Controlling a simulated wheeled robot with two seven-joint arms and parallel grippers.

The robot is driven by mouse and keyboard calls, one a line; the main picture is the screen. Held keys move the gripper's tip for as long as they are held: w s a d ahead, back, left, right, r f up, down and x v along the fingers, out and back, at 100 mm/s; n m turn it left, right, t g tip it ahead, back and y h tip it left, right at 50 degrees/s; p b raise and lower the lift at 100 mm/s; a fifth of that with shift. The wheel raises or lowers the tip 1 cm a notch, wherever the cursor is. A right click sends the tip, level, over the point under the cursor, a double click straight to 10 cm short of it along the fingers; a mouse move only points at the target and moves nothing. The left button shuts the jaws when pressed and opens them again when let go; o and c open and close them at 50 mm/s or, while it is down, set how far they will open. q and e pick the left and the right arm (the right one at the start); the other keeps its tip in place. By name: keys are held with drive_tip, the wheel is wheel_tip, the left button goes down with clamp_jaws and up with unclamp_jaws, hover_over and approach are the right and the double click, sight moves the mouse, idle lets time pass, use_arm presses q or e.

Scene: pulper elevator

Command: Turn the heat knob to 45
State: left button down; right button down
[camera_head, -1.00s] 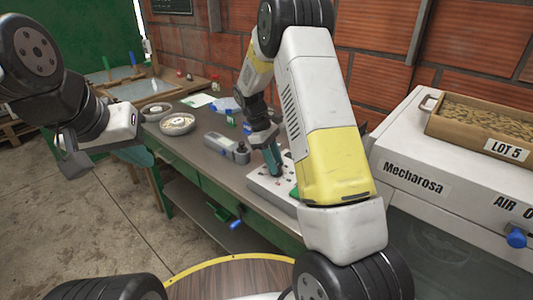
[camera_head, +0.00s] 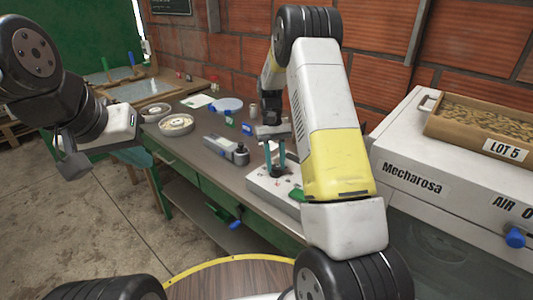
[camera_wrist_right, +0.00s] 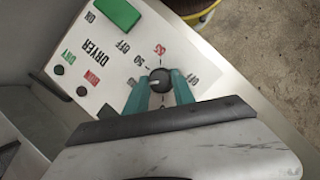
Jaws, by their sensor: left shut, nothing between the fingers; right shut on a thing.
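The control box (camera_head: 262,190) is a pale panel on the green table. In the right wrist view, its face (camera_wrist_right: 111,68) carries dryer labels and a round dark heat knob (camera_wrist_right: 160,81) with a small pale mark. The numbers around the knob appear turned over and are hard to read. My right gripper (camera_head: 276,169) points down at the panel, its teal fingers closed on the knob. The fingers (camera_wrist_right: 159,86) sit on either side of it in the right wrist view. My left gripper (camera_head: 75,165) is shut and empty, away from the box at the left.
A green block (camera_wrist_right: 118,12) sits on the panel near the knob. A grey handheld device (camera_head: 226,149) lies on the table beside the box, with round dishes (camera_head: 176,124) further back. The Mecharosa machine (camera_head: 440,180) stands at right, bearing a grain tray (camera_head: 433,128).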

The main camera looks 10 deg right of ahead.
drive_tip(key=shift+m+y, duration=0.3)
drive_tip(key=shift+m, duration=0.4)
drive_tip(key=c, duration=1.1)
unclamp_jaws()
drive_tip(key=shift+v, duration=3.95)
drive_tip(key=shift+s, duration=0.1)
